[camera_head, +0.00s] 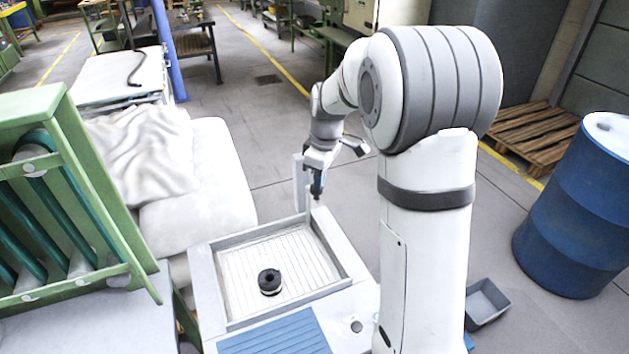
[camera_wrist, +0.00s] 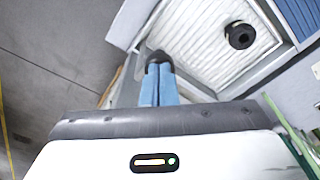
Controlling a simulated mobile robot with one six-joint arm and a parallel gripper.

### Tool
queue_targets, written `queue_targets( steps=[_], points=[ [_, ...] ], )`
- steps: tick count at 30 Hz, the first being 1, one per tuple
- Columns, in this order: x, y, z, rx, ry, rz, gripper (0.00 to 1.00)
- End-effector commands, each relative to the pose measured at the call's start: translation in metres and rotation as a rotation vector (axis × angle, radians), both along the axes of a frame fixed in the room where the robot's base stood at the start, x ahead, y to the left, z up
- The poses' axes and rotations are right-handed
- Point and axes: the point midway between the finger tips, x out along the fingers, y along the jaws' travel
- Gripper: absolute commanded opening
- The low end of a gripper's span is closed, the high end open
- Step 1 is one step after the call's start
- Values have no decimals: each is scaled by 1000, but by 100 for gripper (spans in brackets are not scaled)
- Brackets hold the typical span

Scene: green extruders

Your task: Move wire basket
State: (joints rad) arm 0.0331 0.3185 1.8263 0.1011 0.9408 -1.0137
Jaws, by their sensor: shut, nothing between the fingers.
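I cannot make out a wire basket in either view. My gripper (camera_head: 317,194) hangs over the far right corner of a white sink-like unit with a grey-rimmed basin (camera_head: 225,290). In the wrist view its blue fingers (camera_wrist: 159,62) are together with nothing between them, and the basin (camera_wrist: 192,82) is beyond them. A black ring-shaped piece (camera_head: 270,282) sits on the ribbed basin floor, apart from the fingers. It also shows in the wrist view (camera_wrist: 240,35).
A green frame with dark rollers (camera_head: 60,190) stands at left. A padded white surface with a crumpled cloth (camera_head: 145,150) lies behind it. A blue barrel (camera_head: 575,215), a grey bin (camera_head: 486,303) and wooden pallets (camera_head: 535,135) are at right. Grey floor behind the basin is open.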

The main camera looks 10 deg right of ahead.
Motion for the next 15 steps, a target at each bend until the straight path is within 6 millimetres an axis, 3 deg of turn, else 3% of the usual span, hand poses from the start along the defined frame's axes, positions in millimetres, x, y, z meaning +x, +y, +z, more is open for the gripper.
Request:
queue_targets(
  steps=[1,12,15],
  points=[
    [-1,0,-12,0,2,0,0],
    [-1,0,-57,0,4,-1,0],
    [-1,0,-49,0,2,-1,0]
  ],
)
